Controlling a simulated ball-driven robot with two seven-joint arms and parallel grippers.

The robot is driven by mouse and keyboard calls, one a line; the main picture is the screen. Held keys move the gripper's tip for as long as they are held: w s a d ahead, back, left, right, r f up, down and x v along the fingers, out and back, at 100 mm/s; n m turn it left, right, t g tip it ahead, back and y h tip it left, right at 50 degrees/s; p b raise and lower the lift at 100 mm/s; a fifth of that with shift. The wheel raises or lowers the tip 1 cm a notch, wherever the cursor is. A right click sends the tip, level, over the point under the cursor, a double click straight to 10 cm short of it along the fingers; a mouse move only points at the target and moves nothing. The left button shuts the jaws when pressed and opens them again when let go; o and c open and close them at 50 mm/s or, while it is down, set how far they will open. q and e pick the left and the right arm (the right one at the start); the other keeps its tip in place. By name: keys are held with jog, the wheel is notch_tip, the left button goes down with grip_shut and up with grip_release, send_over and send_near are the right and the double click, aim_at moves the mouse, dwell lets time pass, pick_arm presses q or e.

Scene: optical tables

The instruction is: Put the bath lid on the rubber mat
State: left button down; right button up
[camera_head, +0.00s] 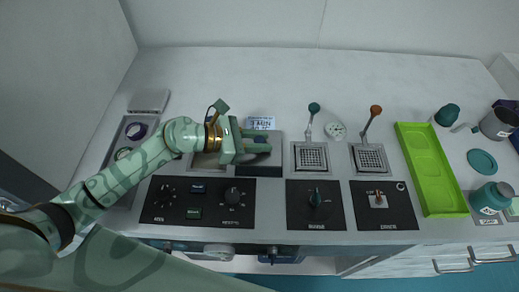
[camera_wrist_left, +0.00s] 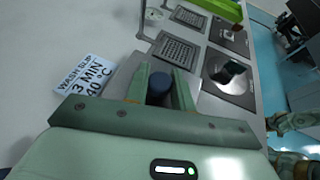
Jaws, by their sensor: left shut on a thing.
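My left gripper (camera_head: 268,142) is over the grey bath panel at the middle left of the bench. In the left wrist view its two green fingers (camera_wrist_left: 160,92) are shut on a dark blue round knob (camera_wrist_left: 160,82), which I take to be the bath lid's knob. The lid's plate is mostly hidden by the fingers and palm; a grey metal surface (camera_wrist_left: 127,73) shows beside them. I cannot tell whether the lid is lifted or seated. I cannot pick out the rubber mat with certainty. My right gripper is not in view.
Two perforated plates with upright levers, one teal-topped (camera_head: 314,107) and one orange-topped (camera_head: 376,110), stand to the right. Beyond are a green tray (camera_head: 432,170) and teal bottles (camera_head: 491,198). Black control panels (camera_head: 197,203) line the front.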

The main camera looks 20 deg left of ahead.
pick_arm(q)
jog(key=shift+f+b, duration=0.3)
jog(key=shift+f, duration=1.1)
jog(key=shift+s+f, duration=0.1)
jog(key=shift+f, duration=0.05)
jog(key=c, duration=1.2)
grip_release()
jog(key=shift+a+r, duration=0.1)
jog(key=shift+r, duration=0.1)
jog(key=v, duration=1.1)
jog(key=shift+s+a+r, duration=0.15)
jog(key=shift+s+a, duration=0.05)
jog(key=shift+a, duration=0.05)
